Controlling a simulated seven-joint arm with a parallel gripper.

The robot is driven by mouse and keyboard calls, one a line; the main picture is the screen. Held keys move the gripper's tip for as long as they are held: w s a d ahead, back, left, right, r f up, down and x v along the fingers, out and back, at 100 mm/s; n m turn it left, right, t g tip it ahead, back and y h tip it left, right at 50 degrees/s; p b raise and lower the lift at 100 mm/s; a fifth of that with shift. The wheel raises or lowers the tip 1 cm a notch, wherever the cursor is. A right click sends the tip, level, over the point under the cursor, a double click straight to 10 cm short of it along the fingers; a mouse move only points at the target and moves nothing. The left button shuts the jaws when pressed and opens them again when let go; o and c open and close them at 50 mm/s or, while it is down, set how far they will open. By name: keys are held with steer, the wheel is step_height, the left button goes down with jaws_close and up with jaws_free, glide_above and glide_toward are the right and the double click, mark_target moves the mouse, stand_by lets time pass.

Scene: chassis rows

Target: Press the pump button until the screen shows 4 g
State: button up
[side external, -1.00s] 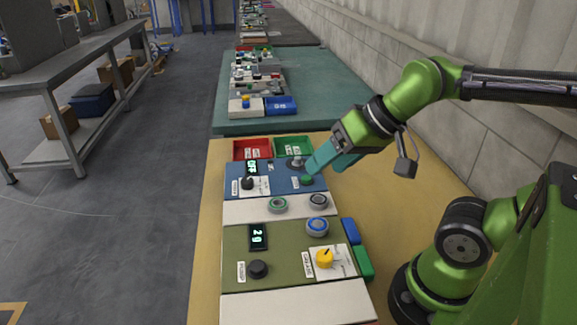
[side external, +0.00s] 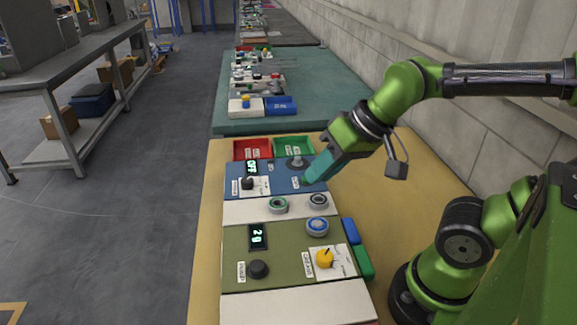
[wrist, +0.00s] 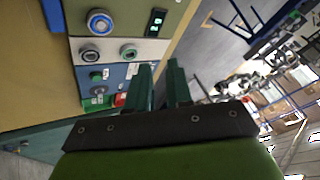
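The olive panel (side external: 285,242) carries a dark screen (side external: 258,236) that reads 2 g. A black round button (side external: 259,269) sits below the screen beside a small label that seems to read PUMP. The screen also shows at the top of the wrist view (wrist: 157,19), but the black button does not. My gripper (side external: 308,178) is over the right part of the blue panel (side external: 285,184), near a green button (wrist: 96,76), well away from the black button. In the wrist view its two teal fingers (wrist: 161,80) stand apart with nothing between them. Contact with the panel cannot be told.
A yellow knob (side external: 325,259) and a blue ringed button (side external: 317,226) sit right of the screen. The blue panel has its own screen (side external: 251,167) reading OFF. Red (side external: 252,149) and green (side external: 293,147) trays lie behind it. A wall runs along the right.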

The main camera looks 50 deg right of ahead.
steer(key=w+a+n+g, duration=0.1)
steer(key=n, duration=0.2)
steer(key=w+a+f+n+g, duration=0.1)
steer(key=a+n, duration=0.1)
steer(key=n, duration=0.1)
steer(key=w+a+f+n+g, duration=0.1)
steer(key=w+a+n, duration=0.1)
steer(key=n, duration=0.1)
steer(key=shift+a+f, duration=0.15)
steer(key=shift+a, duration=0.1)
jaws_close()
steer(key=w+a+f+n+g+h, duration=0.1)
steer(key=a+n, duration=0.4)
steer(key=n, duration=1.6)
steer(key=shift+w+f+g+h, duration=0.2)
steer(key=shift+w+g+h, duration=0.4)
steer(key=shift+w+g, duration=0.65)
steer(key=shift+w, duration=0.1)
